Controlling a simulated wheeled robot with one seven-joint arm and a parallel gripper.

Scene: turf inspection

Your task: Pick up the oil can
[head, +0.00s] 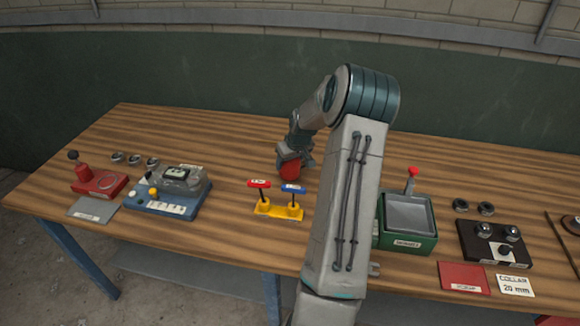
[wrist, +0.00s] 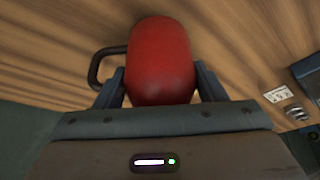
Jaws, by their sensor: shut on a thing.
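The oil can is a red rounded body (wrist: 160,60) with a dark loop handle (wrist: 101,68) on its left in the wrist view. In the head view its red part (head: 289,169) shows under my gripper (head: 294,152), near the middle of the wooden table. My gripper, also in the wrist view (wrist: 161,85), has one finger on each side of the red body and is shut on it. The head view does not show clearly whether the can touches the table. Its spout is not visible.
A yellow stand (head: 279,210) with red and blue handled tools is just in front of the can. A blue device (head: 165,199) and a red device (head: 98,184) are to the left. A green box (head: 407,243) is right of my arm. The table's back is clear.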

